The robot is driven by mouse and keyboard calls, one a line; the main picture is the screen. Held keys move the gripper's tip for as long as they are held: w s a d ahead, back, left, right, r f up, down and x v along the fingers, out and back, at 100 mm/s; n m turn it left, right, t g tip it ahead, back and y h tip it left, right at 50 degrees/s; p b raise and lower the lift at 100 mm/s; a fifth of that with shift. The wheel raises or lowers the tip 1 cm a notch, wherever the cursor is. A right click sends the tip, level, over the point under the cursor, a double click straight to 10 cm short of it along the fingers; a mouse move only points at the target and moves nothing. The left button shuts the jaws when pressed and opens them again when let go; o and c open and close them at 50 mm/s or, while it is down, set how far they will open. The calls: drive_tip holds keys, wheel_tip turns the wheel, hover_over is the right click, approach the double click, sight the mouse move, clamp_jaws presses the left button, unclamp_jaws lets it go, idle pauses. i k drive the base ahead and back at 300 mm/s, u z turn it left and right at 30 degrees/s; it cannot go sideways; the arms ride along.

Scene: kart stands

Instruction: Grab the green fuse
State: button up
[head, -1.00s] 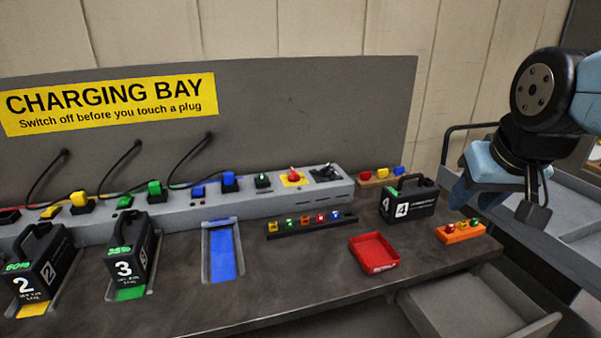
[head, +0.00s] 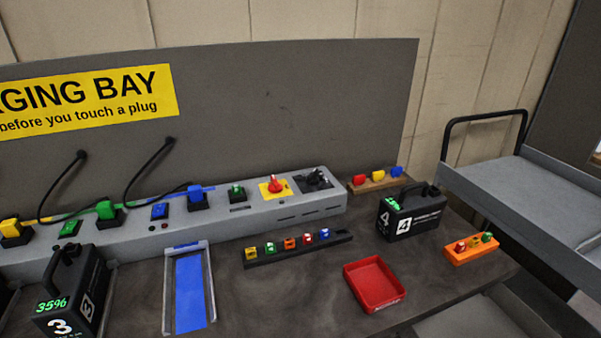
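A small green fuse (head: 270,248) stands in a black rack (head: 340,238), second from the left in a row of coloured fuses. Its neighbours are a yellow one (head: 251,253) and an orange one (head: 290,243), with a red and a blue one further right. Another small green piece (head: 487,238) sits at the right end of an orange block (head: 473,253), beside an orange and a red piece. My gripper is out of view in the head picture, so its state is hidden.
A red tray (head: 378,303) lies in front of the rack. Battery 4 (head: 425,218) stands between the rack and the orange block. A blue-floored slot (head: 190,300) and battery 3 (head: 88,280) are to the left. The grey charging strip (head: 230,223) runs behind. A grey cart (head: 530,190) is at right.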

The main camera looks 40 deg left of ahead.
sight(235, 189)
drive_tip(key=u, duration=0.55)
drive_tip(key=i, duration=0.1)
drive_tip(key=z, duration=1.45)
drive_tip(key=k, duration=2.4)
drive_tip(key=u, duration=1.7)
drive_tip(key=i, duration=1.05)
